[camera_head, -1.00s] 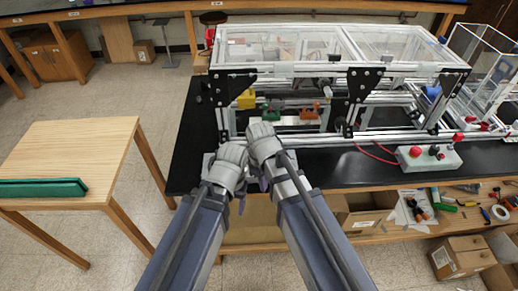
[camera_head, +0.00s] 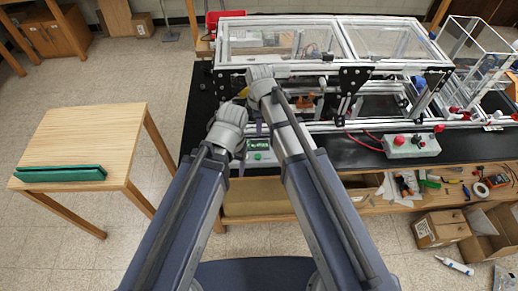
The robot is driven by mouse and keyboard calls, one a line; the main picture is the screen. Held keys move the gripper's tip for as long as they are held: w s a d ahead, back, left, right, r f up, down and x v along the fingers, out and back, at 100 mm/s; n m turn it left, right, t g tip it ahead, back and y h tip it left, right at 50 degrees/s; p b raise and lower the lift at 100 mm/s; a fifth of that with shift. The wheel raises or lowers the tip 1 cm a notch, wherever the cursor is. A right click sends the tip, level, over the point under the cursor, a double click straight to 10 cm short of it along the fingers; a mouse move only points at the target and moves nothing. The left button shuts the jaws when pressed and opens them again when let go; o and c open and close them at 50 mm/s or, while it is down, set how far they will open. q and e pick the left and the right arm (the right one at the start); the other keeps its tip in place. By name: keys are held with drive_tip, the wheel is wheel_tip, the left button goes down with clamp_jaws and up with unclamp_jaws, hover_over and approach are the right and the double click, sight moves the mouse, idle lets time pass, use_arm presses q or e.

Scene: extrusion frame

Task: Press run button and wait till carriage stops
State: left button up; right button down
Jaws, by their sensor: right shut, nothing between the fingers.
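A small box (camera_head: 262,158) with a green button (camera_head: 257,156) and a lit display (camera_head: 259,144) lies on the black bench between my wrists. My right gripper (camera_head: 261,126) is shut and empty above and behind this box; my arm hides part of it. My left gripper (camera_head: 240,150) is beside the box on its left, mostly hidden by its wrist, so its jaws cannot be judged. An orange part (camera_head: 304,103) and a yellow part (camera_head: 243,92) show inside the extrusion frame (camera_head: 335,69). I cannot tell which part is the carriage.
A wooden table (camera_head: 95,135) with a green bar (camera_head: 60,173) stands left. Floor between table and bench is clear.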

sight(259, 156)
drive_tip(key=shift+f, duration=0.15)
wheel_tip(259, 156, down, 14)
drive_tip(key=b, duration=1.4)
